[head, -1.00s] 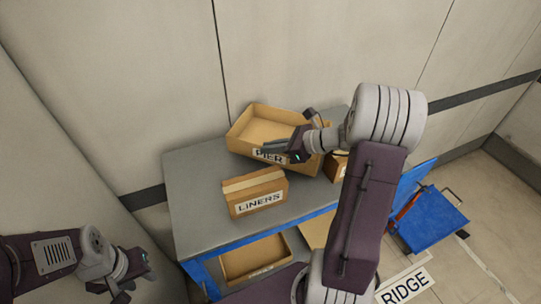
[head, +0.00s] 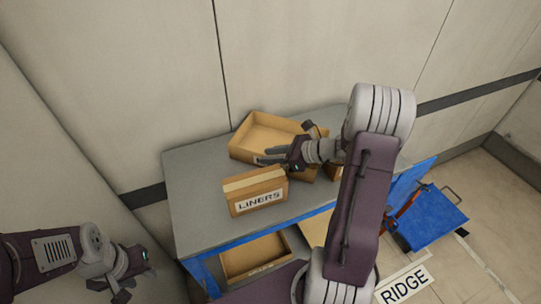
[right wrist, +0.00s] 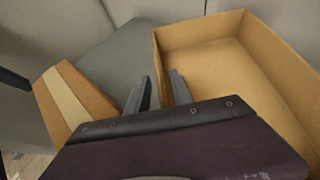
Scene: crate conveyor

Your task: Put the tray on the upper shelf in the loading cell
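An open cardboard tray (head: 252,133) sits at the back of the grey upper shelf (head: 190,172). It also shows at the right in the right wrist view (right wrist: 220,30). My right gripper (head: 266,156) is at the tray's near wall and hides most of its label. In the right wrist view, its two fingers (right wrist: 159,90) are apart, with the tray's left corner close to them. My left gripper (head: 140,281) is open and empty at the lower left, away from the shelf.
A closed box labelled LINERS (head: 255,190) stands in front of the tray on the upper shelf. Another cardboard tray (head: 284,248) is on the lower shelf. A blue cart (head: 432,222) stands on the floor at right, near a RIDGE floor sign (head: 404,285).

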